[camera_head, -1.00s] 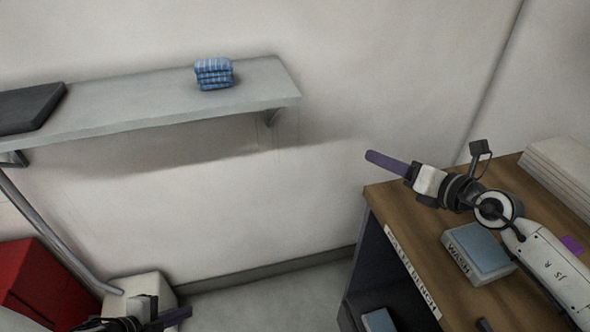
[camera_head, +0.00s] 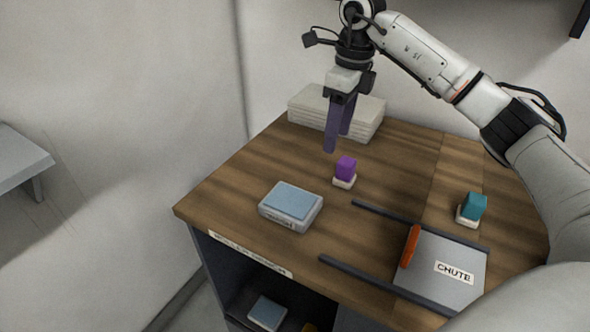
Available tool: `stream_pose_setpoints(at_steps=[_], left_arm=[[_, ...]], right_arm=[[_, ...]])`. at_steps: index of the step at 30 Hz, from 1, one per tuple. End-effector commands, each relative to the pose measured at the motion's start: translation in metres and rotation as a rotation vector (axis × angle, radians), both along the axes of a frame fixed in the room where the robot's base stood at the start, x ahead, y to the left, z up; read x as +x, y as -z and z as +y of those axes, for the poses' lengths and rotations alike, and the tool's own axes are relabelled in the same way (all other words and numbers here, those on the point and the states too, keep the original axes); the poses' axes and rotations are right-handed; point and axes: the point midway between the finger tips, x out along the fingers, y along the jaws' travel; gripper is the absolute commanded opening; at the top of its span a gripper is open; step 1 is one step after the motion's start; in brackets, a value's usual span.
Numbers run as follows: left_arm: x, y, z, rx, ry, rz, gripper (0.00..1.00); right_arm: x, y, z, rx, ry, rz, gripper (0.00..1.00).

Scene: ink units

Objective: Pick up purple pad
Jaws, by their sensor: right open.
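The purple pad (camera_head: 346,167) is a small purple block on a white base (camera_head: 344,182). It stands on the wooden bench (camera_head: 235,185), near the middle. My right gripper (camera_head: 337,142) points down above the bench, just behind and slightly left of the pad in the picture. Its two purple fingers are apart with nothing between them. The fingertips are clear of the pad. My left gripper is out of view.
A blue-topped box (camera_head: 291,204) sits left of the pad. A teal block (camera_head: 474,206) on a white base stands to the right. A grey chute plate (camera_head: 440,285) with an orange bar (camera_head: 410,246) lies between dark rails. A white stack (camera_head: 308,107) is at the back.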

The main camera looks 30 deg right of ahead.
Motion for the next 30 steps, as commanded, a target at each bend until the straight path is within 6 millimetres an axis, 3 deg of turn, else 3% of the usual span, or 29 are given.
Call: stream_pose_setpoints(at_steps=[1, 5, 12, 19, 25, 30], left_arm=[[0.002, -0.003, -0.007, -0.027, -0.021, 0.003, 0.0], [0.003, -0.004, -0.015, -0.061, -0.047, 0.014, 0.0], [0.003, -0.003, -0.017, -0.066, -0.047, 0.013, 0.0], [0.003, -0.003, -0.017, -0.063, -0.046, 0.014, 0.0], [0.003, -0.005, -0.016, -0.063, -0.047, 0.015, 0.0], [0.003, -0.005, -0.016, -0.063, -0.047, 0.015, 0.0]], right_arm=[[-0.01, -0.007, -0.012, -0.02, 0.01, 0.024, 0.52], [-0.026, -0.01, -0.026, -0.047, 0.021, 0.069, 0.52], [-0.028, 0.024, -0.027, -0.05, 0.021, 0.079, 0.52], [-0.026, 0.042, -0.027, -0.048, 0.021, 0.076, 0.52], [-0.024, 0.072, -0.025, -0.049, 0.019, 0.078, 0.52], [-0.023, 0.087, -0.025, -0.048, 0.019, 0.074, 0.52]])
